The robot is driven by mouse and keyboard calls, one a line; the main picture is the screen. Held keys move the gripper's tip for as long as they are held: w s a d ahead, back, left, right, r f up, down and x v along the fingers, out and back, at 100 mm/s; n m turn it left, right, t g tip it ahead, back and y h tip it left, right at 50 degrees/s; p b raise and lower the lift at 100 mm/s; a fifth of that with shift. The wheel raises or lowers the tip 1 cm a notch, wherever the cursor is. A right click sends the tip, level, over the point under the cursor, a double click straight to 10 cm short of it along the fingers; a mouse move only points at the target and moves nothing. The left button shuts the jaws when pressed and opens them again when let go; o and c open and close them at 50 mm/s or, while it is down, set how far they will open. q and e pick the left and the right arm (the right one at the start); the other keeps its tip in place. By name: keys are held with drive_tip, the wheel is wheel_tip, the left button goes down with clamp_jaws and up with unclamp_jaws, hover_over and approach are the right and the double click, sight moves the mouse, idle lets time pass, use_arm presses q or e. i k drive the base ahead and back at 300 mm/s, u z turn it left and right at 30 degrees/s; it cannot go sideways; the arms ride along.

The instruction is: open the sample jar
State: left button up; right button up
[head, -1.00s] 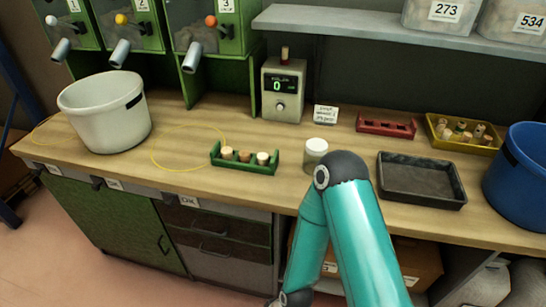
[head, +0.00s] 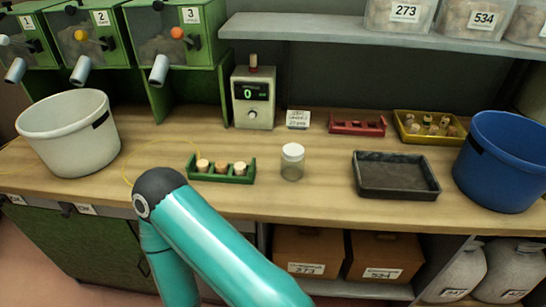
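The sample jar (head: 292,168) is a small clear jar with a white lid (head: 292,152) on it. It stands upright on the wooden bench, right of a green rack and left of a dark tray. A teal arm link of mine with a dark joint crosses the lower part of the head view, in front of the bench. Neither gripper shows, so their states and positions are hidden.
A green rack (head: 247,179) holds several corks. A dark empty tray (head: 397,192), a blue bucket (head: 507,160) and a white bucket (head: 72,150) stand on the bench (head: 330,200). A meter (head: 253,105), red rack (head: 357,126) and yellow cork tray (head: 408,134) stand behind.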

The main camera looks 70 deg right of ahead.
sight(291, 171)
drive_tip(key=z, duration=0.15)
drive_tip(key=k, duration=1.9)
drive_tip(key=z, duration=0.8)
drive_tip(key=i, duration=0.9)
